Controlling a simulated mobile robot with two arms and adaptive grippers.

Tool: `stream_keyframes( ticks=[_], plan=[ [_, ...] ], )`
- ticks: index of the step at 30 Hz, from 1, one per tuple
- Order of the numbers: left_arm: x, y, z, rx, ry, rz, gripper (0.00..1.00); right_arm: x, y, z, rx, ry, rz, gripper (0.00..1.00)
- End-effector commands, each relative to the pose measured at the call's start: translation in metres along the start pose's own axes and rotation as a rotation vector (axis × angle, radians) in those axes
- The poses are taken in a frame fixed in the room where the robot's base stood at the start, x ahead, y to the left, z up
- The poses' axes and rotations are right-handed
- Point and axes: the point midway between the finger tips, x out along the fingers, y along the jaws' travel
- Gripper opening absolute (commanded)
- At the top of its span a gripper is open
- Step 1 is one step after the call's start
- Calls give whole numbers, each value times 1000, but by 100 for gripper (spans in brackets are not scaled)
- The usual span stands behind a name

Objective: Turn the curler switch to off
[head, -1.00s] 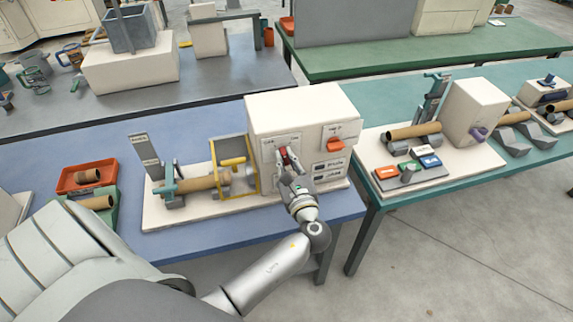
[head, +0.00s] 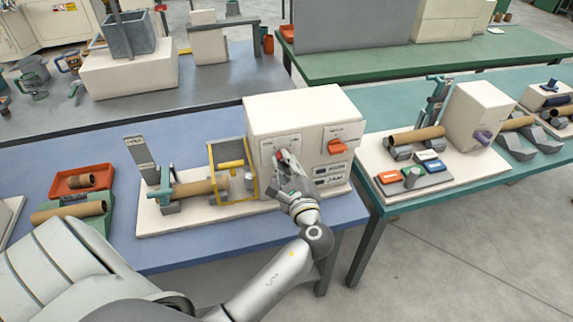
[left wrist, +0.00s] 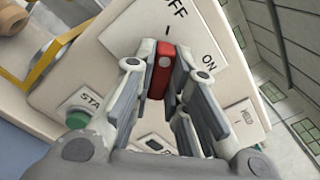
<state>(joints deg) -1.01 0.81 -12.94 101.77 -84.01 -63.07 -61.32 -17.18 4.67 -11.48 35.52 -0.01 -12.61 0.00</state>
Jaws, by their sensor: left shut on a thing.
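The curler switch is a red knob on the front panel of the cream machine (head: 300,108). In the head view only a bit of its red (head: 282,154) shows at my left gripper (head: 285,163). In the left wrist view the red knob (left wrist: 160,79) sits between the two fingertips of my left gripper (left wrist: 161,62), which is shut on it. Its white mark lies toward the tick below the OFF label (left wrist: 175,9). The ON label (left wrist: 210,60) is to the right. My right gripper is not in view.
Right of the switch on the same panel is an orange switch (head: 337,147). A green start button (left wrist: 78,119) shows in the left wrist view. A cardboard tube (head: 195,188) and a yellow-framed guard (head: 231,166) stand left of the machine. A teal table (head: 362,182) is to the right.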

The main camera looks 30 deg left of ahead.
Motion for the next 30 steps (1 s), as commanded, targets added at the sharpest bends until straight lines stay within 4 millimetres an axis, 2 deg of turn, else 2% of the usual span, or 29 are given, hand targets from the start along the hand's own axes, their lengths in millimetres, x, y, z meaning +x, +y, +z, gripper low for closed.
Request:
stream_keyframes(
  ticks=[9,10,15,25,30],
  plan=[
    [0,0,0,-11,2,2,0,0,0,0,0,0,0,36],
    [0,0,0,-11,2,2,16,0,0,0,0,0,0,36],
    [0,0,0,-9,1,1,36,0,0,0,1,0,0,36],
    [-3,0,0,-6,1,0,36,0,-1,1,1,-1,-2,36],
    [-24,0,-1,-6,5,1,36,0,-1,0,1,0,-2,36]
  ],
)
